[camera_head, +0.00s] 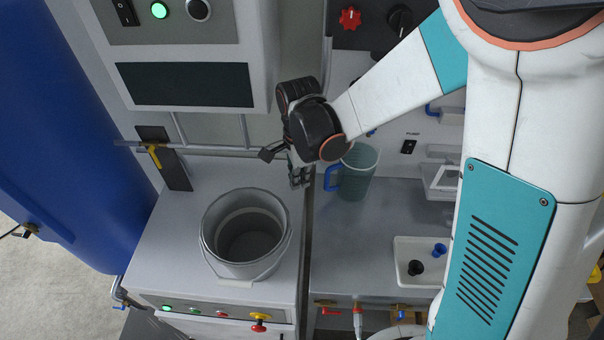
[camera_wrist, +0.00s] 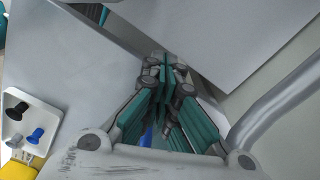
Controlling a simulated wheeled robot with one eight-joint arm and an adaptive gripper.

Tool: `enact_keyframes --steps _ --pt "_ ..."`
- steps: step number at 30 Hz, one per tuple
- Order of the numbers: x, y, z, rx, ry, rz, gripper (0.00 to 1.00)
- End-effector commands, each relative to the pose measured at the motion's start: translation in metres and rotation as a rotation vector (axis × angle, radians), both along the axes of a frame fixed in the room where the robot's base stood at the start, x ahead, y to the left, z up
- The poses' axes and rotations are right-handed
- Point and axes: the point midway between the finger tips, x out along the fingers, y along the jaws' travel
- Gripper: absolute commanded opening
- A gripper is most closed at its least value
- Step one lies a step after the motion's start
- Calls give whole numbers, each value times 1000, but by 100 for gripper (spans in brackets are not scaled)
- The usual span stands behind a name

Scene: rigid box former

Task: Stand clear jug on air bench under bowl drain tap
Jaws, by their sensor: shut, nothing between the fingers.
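The clear jug (camera_head: 359,174) is greenish and see-through, with a blue handle on its left side. It stands upright on the grey bench (camera_head: 390,225), right of my gripper in the head view. My gripper (camera_head: 299,180) is shut and empty, left of the jug's handle and apart from it, near the gap between the two benches. In the wrist view, its green-padded fingers (camera_wrist: 168,68) are together. A bit of blue (camera_wrist: 147,138) shows behind them; I cannot tell if it is the handle. I cannot clearly make out which tap is the bowl drain tap.
A grey bucket (camera_head: 214,252) stands on the left white bench (camera_head: 155,258). A yellow-handled valve (camera_head: 154,154) is on a rail behind it. A white tray (camera_head: 402,248) with black and blue pieces lies right. Grey bench between jug and tray is clear. A panel overhangs the back left.

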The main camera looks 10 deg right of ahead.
Motion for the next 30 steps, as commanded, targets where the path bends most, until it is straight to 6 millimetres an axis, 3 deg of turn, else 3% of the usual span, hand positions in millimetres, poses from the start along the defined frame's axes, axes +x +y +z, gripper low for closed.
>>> enact_keyframes --steps 1,9,12,18,30 --pt "1 0 -14 0 0 0 0" --pt "0 0 -66 0 0 1 0" --pt "4 -19 -60 0 0 -3 0" --pt "8 -36 -59 0 0 -1 0" --pt "9 -40 -58 0 0 1 0"
